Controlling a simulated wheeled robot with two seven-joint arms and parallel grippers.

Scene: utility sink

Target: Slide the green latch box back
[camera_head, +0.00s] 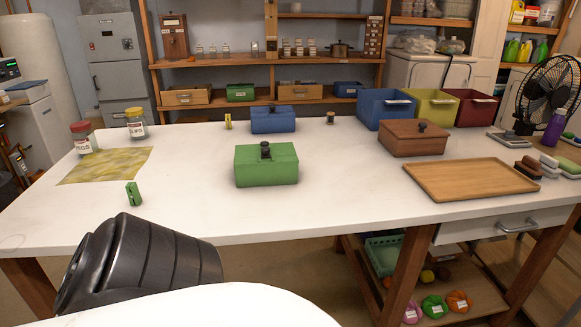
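The green latch box (267,165) stands on the white table near its middle, with its lid closed and a black latch knob (265,150) on top. A blue box (273,119) of similar shape stands behind it, with a gap between them. A small green block with a dark mark (134,194) stands to the left of the green box. Neither gripper shows in the head view. Only a dark link of my arm shows at the lower left, in front of the table's edge and well apart from the green box.
A brown lidded box (414,141) and a wooden tray (470,180) lie to the right. Blue, yellow and red bins stand at the back right. Two jars and a yellow cloth (106,165) are at the left. The white table (340,200) is clear around the green box.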

